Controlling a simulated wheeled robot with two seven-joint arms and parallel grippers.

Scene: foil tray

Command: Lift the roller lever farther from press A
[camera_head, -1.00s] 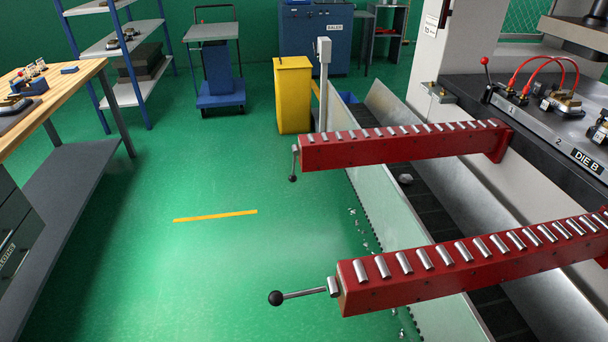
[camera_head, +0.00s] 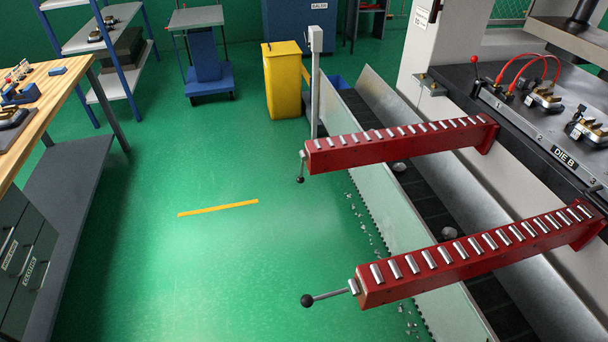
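Two red roller arms with silver rollers stick out to the left from the press bed at right. The near arm (camera_head: 440,270) has a lever (camera_head: 330,295) at its left end, pointing out to the left with a black ball knob (camera_head: 307,300). The far arm (camera_head: 400,148) has a lever (camera_head: 301,168) hanging down at its left end, with a black knob (camera_head: 300,180). No label reading press A shows; a DIE B plate (camera_head: 564,159) is on the bed at right. Neither of my grippers is in view.
A scrap conveyor trough (camera_head: 425,205) runs under both roller arms. A yellow bin (camera_head: 283,85) and grey post (camera_head: 316,80) stand beyond the far arm. A wooden workbench (camera_head: 62,85) with drawers is at left.

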